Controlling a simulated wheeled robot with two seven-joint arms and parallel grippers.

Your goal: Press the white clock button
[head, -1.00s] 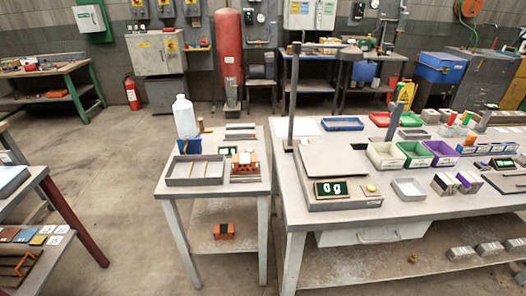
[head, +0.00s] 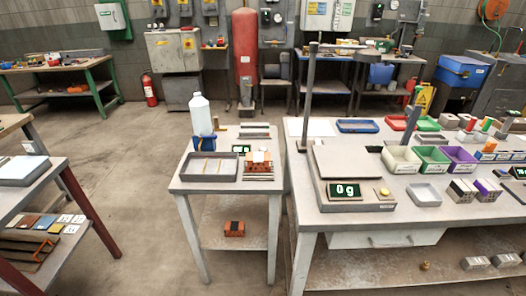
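No white clock button can be made out for certain. A small dark device with a green display (head: 241,149) sits on the small middle table, behind the orange brick; it may be a clock, but its buttons are too small to tell. Another dark device with a lit display (head: 520,172) is cut by the right edge, on the large bench. A scale (head: 347,190) reading "0g" stands at the large bench's front left, with a small round yellowish piece (head: 383,192) beside its display. Neither of my grippers is in view.
The small table (head: 178,186) holds a grey tray (head: 184,166), an orange hollow brick (head: 258,160) and a white bottle (head: 201,115). The large bench (head: 420,213) carries several bins and a tall post (head: 309,95). Open floor (head: 135,200) lies left of the small table.

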